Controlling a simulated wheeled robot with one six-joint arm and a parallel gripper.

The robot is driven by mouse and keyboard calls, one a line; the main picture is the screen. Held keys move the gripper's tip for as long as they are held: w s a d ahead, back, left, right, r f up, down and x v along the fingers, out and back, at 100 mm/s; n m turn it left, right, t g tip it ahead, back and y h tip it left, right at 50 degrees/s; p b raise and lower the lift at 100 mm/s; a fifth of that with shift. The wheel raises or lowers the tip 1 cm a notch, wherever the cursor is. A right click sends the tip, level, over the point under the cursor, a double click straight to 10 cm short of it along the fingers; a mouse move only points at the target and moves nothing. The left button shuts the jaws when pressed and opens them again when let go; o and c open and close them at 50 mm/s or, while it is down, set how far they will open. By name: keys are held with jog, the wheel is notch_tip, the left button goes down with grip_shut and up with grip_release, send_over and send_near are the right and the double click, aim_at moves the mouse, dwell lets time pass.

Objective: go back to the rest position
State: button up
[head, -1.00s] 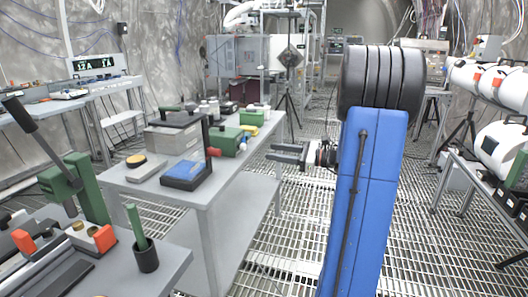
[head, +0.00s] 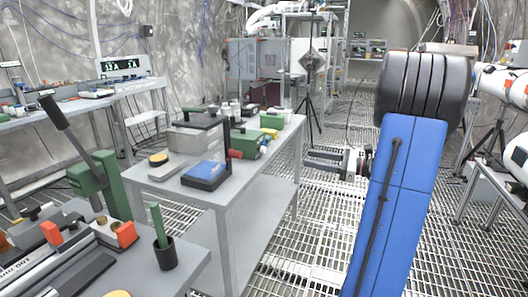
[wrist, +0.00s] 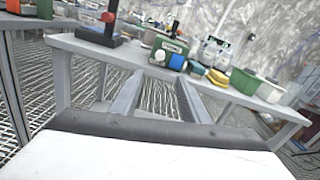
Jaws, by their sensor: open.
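My gripper (head: 322,160) is beside the right edge of the middle grey table (head: 230,200) in the head view, pointing left towards it. Its two fingers are apart, and nothing shows between them. In the wrist view the open fingers (wrist: 158,98) reach forward over the grated floor, towards the table edge (wrist: 200,85). My blue arm stands upright at the right of the head view and hides part of the aisle behind it.
The table holds a blue-topped box (head: 206,174), a green device (head: 246,143) and a grey case (head: 195,138). A nearer bench (head: 185,268) has a green lever press (head: 98,180) and a black cup (head: 165,252). A tripod (head: 312,85) stands behind. Grated floor (head: 300,235) is clear right of the table.

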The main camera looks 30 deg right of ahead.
jog(key=shift+a, duration=0.1)
jog(key=s+a+f+n+g, duration=0.1)
jog(key=s+a+n+g, duration=0.2)
jog(key=a, duration=0.5)
jog(key=s+a+f+n+g+h, duration=0.1)
jog(key=s+a+n+g, duration=0.2)
jog(key=a, duration=0.6)
jog(key=s+a+f+n+g, duration=0.15)
jog(key=a+n+g, duration=0.25)
jog(key=a, duration=0.4)
jog(key=s+a+f+n+h, duration=0.2)
jog(key=s+n+h, duration=0.3)
jog(key=s+n, duration=0.3)
jog(key=s+a+f+n+h, duration=0.2)
jog(key=s+n+h, duration=0.3)
jog(key=s+n, duration=0.3)
jog(key=shift+s+a+t, duration=0.3)
jog(key=shift+s+a, duration=0.15)
jog(key=shift+s, duration=0.4)
